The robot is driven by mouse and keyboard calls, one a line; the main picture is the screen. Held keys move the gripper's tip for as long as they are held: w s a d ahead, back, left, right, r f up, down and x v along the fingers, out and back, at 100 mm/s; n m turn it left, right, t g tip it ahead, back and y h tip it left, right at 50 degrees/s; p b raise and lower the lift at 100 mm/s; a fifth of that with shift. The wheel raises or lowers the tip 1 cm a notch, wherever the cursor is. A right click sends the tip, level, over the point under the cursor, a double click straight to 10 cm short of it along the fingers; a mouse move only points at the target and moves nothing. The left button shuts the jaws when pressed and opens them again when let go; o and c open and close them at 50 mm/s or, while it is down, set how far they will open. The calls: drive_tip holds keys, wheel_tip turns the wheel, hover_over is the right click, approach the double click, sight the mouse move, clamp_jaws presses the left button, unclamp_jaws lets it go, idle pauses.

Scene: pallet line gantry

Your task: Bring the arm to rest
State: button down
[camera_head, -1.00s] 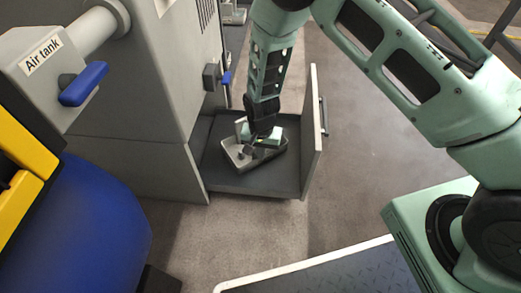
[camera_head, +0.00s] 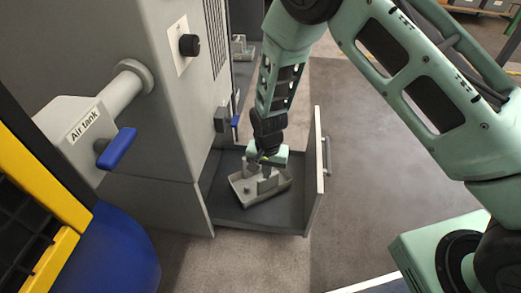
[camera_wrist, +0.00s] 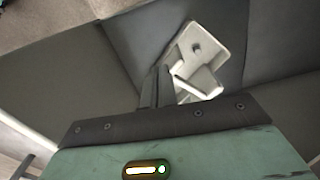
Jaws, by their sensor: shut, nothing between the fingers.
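My gripper (camera_head: 265,172) is over a small light-grey tray (camera_head: 246,200) in the open drawer (camera_head: 285,213). Its fingers are shut and hold nothing. They point down and overlap the tray in the head view, so I cannot tell whether they touch it. In the wrist view the shut fingers (camera_wrist: 156,88) are beside the tray (camera_wrist: 200,42), which shows a small round knob and a raised divider. Part of the tray is hidden behind the fingers and gripper body.
The drawer's upright front panel (camera_head: 319,170) stands close to the right of my gripper. The grey cabinet (camera_head: 150,170) is to the left, with a blue-handled "Air tank" valve (camera_head: 116,148). A blue tank (camera_head: 105,250) stands at lower left. Open floor (camera_head: 365,150) lies right of the drawer.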

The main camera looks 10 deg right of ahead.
drive_tip(key=s+a+r+n+y+p, duration=0.1)
drive_tip(key=s+a+r, duration=0.1)
drive_tip(key=r, duration=0.4)
drive_tip(key=s+a+r+n+p, duration=0.1)
drive_tip(key=s+a+r+n, duration=0.15)
drive_tip(key=r, duration=0.45)
drive_tip(key=s+d+r+n+p, duration=0.25)
drive_tip(key=s+r+n, duration=0.25)
drive_tip(key=s+r, duration=0.6)
drive_tip(key=s+d+r+n+p, duration=0.1)
drive_tip(key=s+d+r+n, duration=0.3)
drive_tip(key=s+r, duration=0.6)
wheel_tip(320, 180, up, 37)
drive_tip(key=p, duration=3.7)
drive_tip(key=shift+a, duration=0.35)
